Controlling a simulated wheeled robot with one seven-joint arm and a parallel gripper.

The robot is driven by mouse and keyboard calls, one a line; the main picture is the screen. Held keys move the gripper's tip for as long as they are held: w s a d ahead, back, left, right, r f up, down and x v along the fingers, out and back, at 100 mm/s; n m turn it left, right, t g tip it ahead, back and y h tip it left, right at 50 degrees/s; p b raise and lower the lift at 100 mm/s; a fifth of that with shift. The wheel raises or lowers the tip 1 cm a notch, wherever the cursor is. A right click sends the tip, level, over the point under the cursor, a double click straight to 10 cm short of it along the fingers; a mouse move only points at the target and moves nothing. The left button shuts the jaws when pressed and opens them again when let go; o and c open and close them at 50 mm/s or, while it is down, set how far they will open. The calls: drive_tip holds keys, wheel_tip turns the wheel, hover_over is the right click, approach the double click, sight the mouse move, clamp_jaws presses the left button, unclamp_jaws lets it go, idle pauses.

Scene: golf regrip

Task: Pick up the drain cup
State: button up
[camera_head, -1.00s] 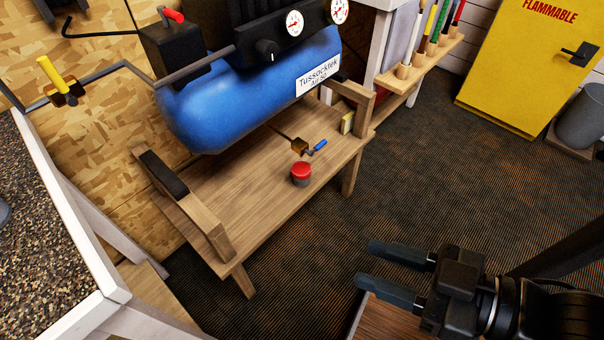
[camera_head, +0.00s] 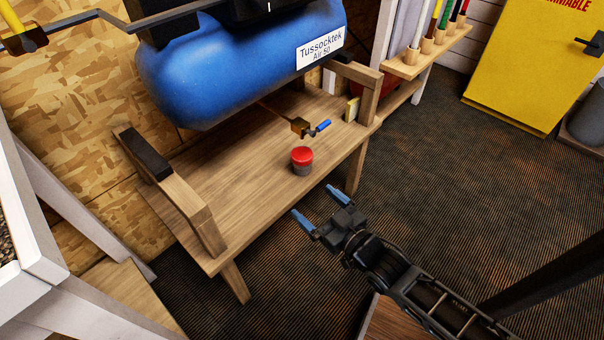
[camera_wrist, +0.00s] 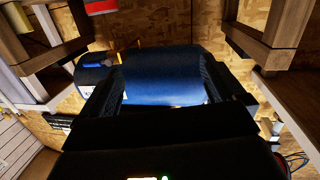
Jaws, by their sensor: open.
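The drain cup (camera_head: 302,161), a small round cup with a red top and a grey lower part, stands upright on the wooden bench (camera_head: 205,190) near its front edge. My gripper (camera_head: 318,207) is open and empty, in front of the bench and to the lower right of the cup, apart from it. In the wrist view my two fingers (camera_wrist: 158,88) frame the blue tank. A red thing cut off at the top edge of that view may be the cup; I cannot be sure.
The blue air tank (camera_head: 240,70) overhangs the back of the bench. A brass drain valve with a blue handle (camera_head: 320,127) sticks out just behind the cup. Wooden end rails (camera_head: 175,190) bound the bench. The carpeted floor (camera_head: 450,180) to the right is open.

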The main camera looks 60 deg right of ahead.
sight(298, 151)
drive_tip(key=w+d+f+m+h+b, duration=0.1)
drive_tip(key=w+d+f, duration=0.2)
drive_tip(key=d, duration=0.2)
drive_tip(key=w+d+f+m+h+b, duration=0.1)
drive_tip(key=w+d+f+b, duration=0.1)
drive_tip(key=w+d, duration=0.1)
drive_tip(key=w+d+f+m+g+h+b, duration=0.1)
drive_tip(key=w+d+f+h+b, duration=0.1)
drive_tip(key=d, duration=0.4)
drive_tip(key=shift+w+d+f, duration=0.3)
drive_tip(key=shift+w+f, duration=0.55)
drive_tip(key=shift+w, duration=0.1)
drive_tip(key=shift+s+d+b+x, duration=0.15)
drive_tip(key=shift+b+x, duration=0.3)
drive_tip(key=shift+x, duration=1.6)
drive_tip(key=shift+s+d+b+x, duration=0.15)
drive_tip(key=shift+b+x, duration=0.3)
drive_tip(key=shift+x, duration=1.55)
drive_tip(key=shift+c, duration=0.2)
drive_tip(key=c, duration=1.1)
drive_tip(key=shift+r, duration=0.15)
